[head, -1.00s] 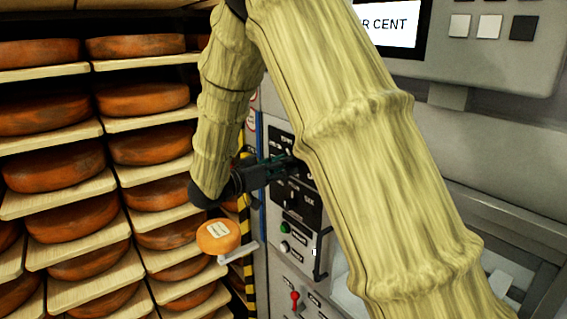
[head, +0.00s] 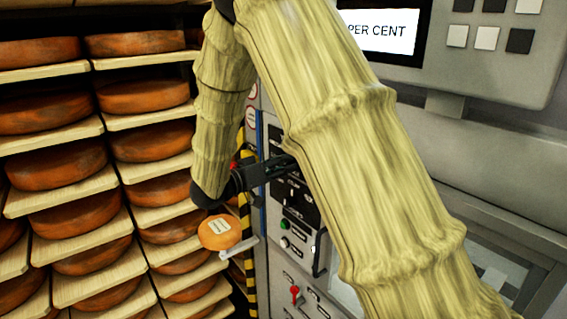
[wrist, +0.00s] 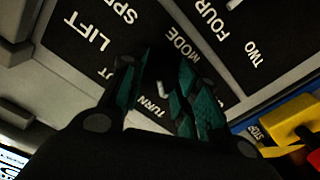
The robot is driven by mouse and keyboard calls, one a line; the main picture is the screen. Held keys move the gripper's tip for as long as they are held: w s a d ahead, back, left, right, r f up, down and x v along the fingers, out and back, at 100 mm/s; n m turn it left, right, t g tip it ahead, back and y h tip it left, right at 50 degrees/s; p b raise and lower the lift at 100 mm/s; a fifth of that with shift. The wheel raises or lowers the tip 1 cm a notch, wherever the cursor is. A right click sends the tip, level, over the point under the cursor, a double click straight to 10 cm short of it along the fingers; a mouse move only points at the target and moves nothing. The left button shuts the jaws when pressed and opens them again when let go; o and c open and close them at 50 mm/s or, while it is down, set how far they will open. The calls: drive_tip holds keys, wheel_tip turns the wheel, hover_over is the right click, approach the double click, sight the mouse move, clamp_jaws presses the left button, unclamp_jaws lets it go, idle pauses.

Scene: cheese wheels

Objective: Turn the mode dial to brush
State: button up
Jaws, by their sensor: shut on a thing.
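The mode dial (wrist: 158,73) is a dark knob on a black panel, beside the printed word MODE in the wrist view. My gripper (wrist: 165,65) has its green-padded fingers shut around it, one on each side. A short white mark (wrist: 161,90) shows between the fingers, on the side towards the word TURN. No label reading brush is legible; the fingers hide part of the panel. In the head view my gripper (head: 288,162) reaches the black control panel (head: 297,203) from the left, and the dial is hidden there.
Racks of orange cheese wheels (head: 62,165) fill the left. A labelled cheese (head: 220,231) sits on a small arm just below my gripper. A red lever (head: 294,291), a green button (head: 285,225) and a dark handle (head: 320,254) are close by. A screen (head: 380,30) is above.

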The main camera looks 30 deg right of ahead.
drive_tip(key=shift+n+p, duration=0.6)
idle(2.2)
drive_tip(key=o, duration=1)
drive_tip(key=shift+a, duration=0.1)
drive_tip(key=a, duration=0.8)
drive_tip(key=s+a, duration=0.1)
drive_tip(key=a, duration=0.3)
